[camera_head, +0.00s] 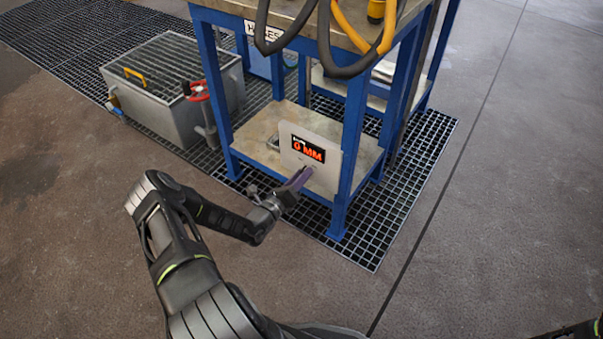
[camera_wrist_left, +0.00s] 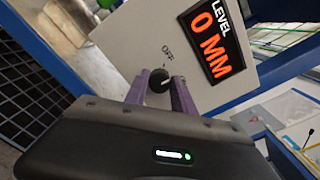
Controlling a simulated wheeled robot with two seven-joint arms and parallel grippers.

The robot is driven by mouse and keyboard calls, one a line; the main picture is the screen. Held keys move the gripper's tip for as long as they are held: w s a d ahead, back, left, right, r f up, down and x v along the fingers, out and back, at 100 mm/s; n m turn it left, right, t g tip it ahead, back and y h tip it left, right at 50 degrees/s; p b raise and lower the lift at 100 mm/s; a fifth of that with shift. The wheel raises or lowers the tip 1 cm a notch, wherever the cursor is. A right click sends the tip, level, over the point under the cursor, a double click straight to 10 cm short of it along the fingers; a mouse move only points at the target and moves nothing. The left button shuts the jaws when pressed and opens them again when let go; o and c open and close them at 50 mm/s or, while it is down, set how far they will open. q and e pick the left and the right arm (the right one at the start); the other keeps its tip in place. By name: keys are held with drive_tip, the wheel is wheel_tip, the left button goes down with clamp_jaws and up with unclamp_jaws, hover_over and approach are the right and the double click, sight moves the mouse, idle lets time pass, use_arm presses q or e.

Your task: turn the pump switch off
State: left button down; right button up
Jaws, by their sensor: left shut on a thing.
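The pump switch (camera_wrist_left: 160,80) is a black round knob with a white mark on a pale panel, with the word OFF printed above it in the left wrist view. The panel (camera_head: 321,177) stands on the lower shelf of a blue-framed table, and its display reads 0 MM. My left gripper (camera_wrist_left: 160,85) has its purple fingers on both sides of the knob, shut on it. In the head view the left gripper (camera_head: 304,177) reaches the panel's lower front and hides the knob. The right gripper does not show; only a bit of that arm is at the bottom right corner.
The blue-framed table (camera_head: 355,130) has hoses (camera_head: 325,35) hanging over its front edge. A grey metal tank (camera_head: 165,115) with a red valve wheel (camera_head: 196,91) stands to its left. A dark floor grating (camera_head: 385,215) lies under them. Open concrete floor is in front.

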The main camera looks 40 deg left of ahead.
use_arm(q)
drive_tip(key=n+p, duration=0.1)
drive_tip(key=n, duration=0.8)
drive_tip(key=shift+f, duration=0.1)
idle(0.3)
drive_tip(key=c, duration=1.1)
unclamp_jaws()
drive_tip(key=shift+o, duration=0.2)
drive_tip(key=shift+s, duration=0.1)
drive_tip(key=s+p, duration=0.2)
drive_tip(key=s, duration=0.5)
drive_tip(key=shift+s, duration=0.35)
